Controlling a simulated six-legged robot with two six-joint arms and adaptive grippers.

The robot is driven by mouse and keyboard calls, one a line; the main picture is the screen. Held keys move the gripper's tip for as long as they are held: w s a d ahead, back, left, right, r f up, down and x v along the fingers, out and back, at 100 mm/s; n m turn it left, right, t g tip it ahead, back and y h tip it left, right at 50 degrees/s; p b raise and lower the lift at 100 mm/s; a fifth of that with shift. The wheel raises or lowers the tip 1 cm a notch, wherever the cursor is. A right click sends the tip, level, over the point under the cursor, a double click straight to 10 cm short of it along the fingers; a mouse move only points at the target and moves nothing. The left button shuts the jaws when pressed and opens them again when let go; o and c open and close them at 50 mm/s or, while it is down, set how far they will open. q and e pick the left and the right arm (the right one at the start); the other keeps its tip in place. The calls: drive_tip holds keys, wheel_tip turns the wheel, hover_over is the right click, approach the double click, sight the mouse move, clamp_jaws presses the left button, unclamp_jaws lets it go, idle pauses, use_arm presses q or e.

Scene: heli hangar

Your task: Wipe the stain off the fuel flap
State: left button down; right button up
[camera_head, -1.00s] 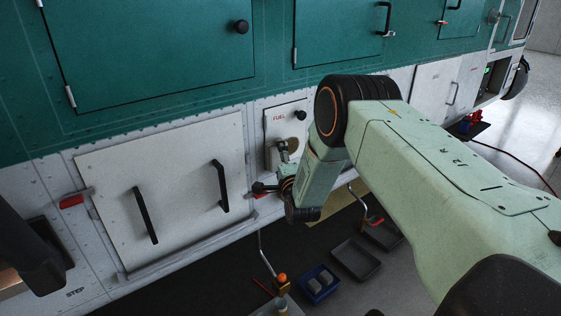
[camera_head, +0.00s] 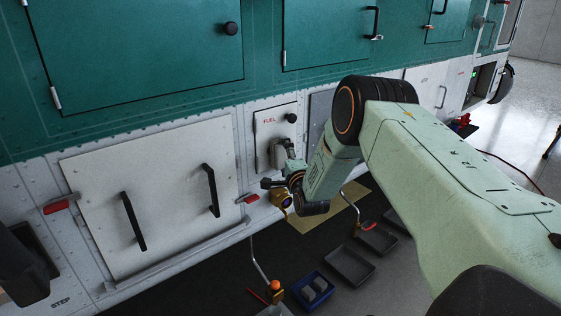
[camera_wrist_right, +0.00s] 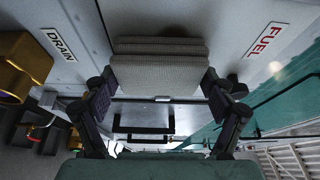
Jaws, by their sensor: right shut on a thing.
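The fuel flap (camera_head: 272,122) is a white panel marked FUEL in red, with a black knob at its upper right. It looks shut. My right gripper (camera_head: 286,164) is in front of its lower part. In the right wrist view my right gripper (camera_wrist_right: 160,100) is shut on a grey folded wiping pad (camera_wrist_right: 160,72), a finger at each side. The pad lies at the flap's surface, below the FUEL label; I cannot tell whether it touches. No stain shows now; the pad and gripper cover the lower flap.
A brass-coloured drain fitting (camera_head: 281,198) sits just below the flap. A large white panel (camera_head: 165,205) with two black handles is to its left. On the floor are a blue tray (camera_head: 302,293) with grey pads and a dark tray (camera_head: 349,265).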

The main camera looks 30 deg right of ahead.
sight(276, 159)
drive_tip(key=shift+d+b, duration=1.65)
drive_tip(key=shift+d, duration=1.1)
drive_tip(key=shift+a, duration=3.7)
drive_tip(key=shift+a+f+b, duration=0.1)
drive_tip(key=shift+a+b, duration=0.3)
drive_tip(key=shift+a, duration=0.25)
drive_tip(key=shift+s+a, duration=0.1)
drive_tip(key=shift+a, duration=1)
